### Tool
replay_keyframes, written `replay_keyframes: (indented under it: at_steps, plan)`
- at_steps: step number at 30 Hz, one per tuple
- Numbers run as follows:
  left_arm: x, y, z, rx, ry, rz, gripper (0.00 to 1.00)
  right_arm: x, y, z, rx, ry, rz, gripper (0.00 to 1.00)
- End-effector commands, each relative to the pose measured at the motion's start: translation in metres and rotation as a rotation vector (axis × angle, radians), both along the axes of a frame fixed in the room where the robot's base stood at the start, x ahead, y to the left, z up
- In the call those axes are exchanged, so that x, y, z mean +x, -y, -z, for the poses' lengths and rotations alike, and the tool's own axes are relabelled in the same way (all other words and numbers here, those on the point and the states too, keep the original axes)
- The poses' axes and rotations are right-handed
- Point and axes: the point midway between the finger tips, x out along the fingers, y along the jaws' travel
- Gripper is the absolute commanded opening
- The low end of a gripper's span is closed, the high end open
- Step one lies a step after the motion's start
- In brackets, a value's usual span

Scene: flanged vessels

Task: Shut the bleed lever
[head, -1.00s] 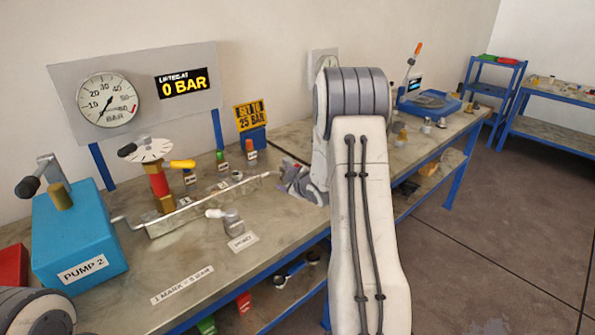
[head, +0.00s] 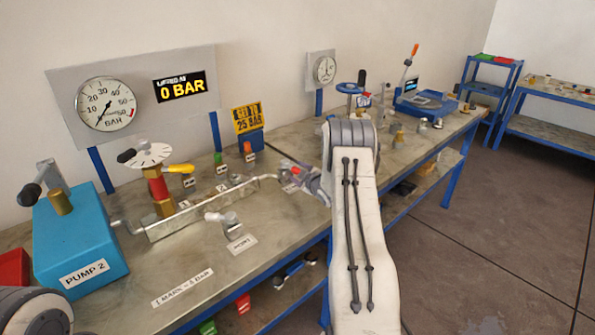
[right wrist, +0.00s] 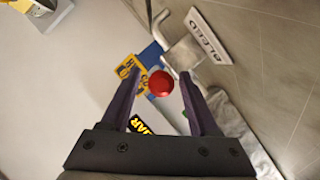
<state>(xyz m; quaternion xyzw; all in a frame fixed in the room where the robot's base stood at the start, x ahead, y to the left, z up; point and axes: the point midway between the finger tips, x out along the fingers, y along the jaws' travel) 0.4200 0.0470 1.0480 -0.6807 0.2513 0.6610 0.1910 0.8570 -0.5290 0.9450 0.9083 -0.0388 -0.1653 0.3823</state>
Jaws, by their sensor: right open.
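The bleed lever shows in the right wrist view as a red ball knob (right wrist: 160,83), with silver pipework (right wrist: 183,52) and a white BLEED label (right wrist: 210,34) beyond it. The knob appears between the spread fingers of my right gripper (right wrist: 158,76). Whether a finger touches it I cannot tell. In the head view, my right gripper (head: 290,178) is low over the bench at the right end of the pipe manifold (head: 205,205). A small red spot shows there; most of the lever is hidden by the gripper. My left gripper is out of view.
A blue PUMP 2 box (head: 80,240), a red valve with a yellow handle (head: 158,187) and a white-handled lever (head: 222,218) stand left of my right gripper. A large gauge (head: 105,103) and a 0 BAR display (head: 180,86) are behind. The front bench strip is fairly clear.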

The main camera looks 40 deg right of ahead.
Motion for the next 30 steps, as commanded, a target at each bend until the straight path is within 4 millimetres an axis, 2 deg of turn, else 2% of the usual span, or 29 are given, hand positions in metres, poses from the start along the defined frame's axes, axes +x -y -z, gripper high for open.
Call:
replay_keyframes:
  at_steps: [10, 11, 15, 16, 30]
  plan:
    - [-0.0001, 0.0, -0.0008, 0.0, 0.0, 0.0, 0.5, 0.0047, 0.0008, 0.0016, 0.0, 0.0, 0.0, 0.61]
    - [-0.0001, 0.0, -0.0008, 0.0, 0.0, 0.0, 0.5, 0.0047, 0.0009, 0.0016, 0.0, 0.0, 0.0, 0.58]
    - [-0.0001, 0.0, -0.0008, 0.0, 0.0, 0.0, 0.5, 0.0045, 0.001, 0.0015, 0.0, 0.0, 0.0, 0.04]
    - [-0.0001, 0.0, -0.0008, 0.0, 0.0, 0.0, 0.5, 0.0045, 0.001, 0.0015, 0.0, 0.0, 0.0, 0.0]
    - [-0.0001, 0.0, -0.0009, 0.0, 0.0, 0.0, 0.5, 0.004, 0.0011, 0.0018, 0.0, -0.001, 0.0, 0.0]
